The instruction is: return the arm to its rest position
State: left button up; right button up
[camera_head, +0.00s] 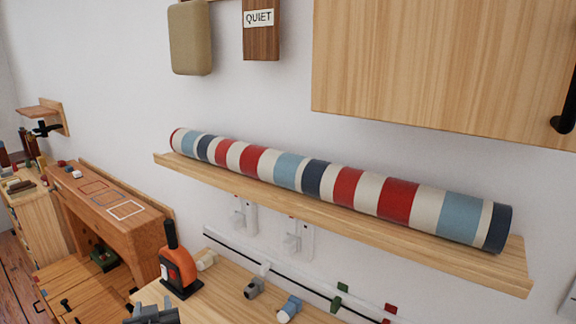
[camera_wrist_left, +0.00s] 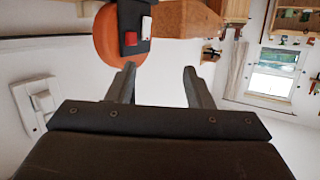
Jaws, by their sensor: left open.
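My left gripper (camera_head: 152,314) shows only in part at the bottom edge of the head view, in front of the light wood bench. In the left wrist view its two dark fingers (camera_wrist_left: 160,82) stand apart with nothing between them but white wall. An orange and black tool (camera_head: 177,270) stands on the bench just beyond the gripper. An orange rounded shape, likely the same tool, shows in the left wrist view (camera_wrist_left: 107,40), beyond the fingertips. My right gripper is in neither view.
A shelf (camera_head: 400,242) with a striped roll (camera_head: 330,182) runs above the bench (camera_head: 222,285). Small fittings (camera_head: 288,310) lie on the bench. A wooden cabinet (camera_head: 430,60) hangs at upper right. A desk (camera_head: 150,235) stands left. A window (camera_wrist_left: 275,72) shows at right in the wrist view.

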pick_arm(q)
jog(key=s+a+f+m+g+h, duration=0.1)
jog(key=s+f+g, duration=0.2)
jog(key=s+f, duration=0.35)
jog(key=s+a+f+g+h, duration=0.1)
jog(key=s+f+g, duration=0.15)
jog(key=s, duration=0.65)
jog(key=s+d+f+m+g+h, duration=0.1)
jog(key=s+d+m+g+h, duration=0.1)
jog(key=s, duration=0.7)
jog(key=s+d+f+m+g+h, duration=0.1)
jog(key=s+d+f+g, duration=0.1)
jog(key=s, duration=0.7)
notch_tip(320, 180, down, 26)
jog(key=s+a+g, duration=0.1)
jog(key=g, duration=0.1)
jog(key=s+d+f+h, duration=0.1)
jog(key=s+f, duration=1.3)
jog(key=shift+s+f+g, duration=0.3)
jog(key=shift+s+g, duration=0.05)
jog(key=shift+g, duration=0.1)
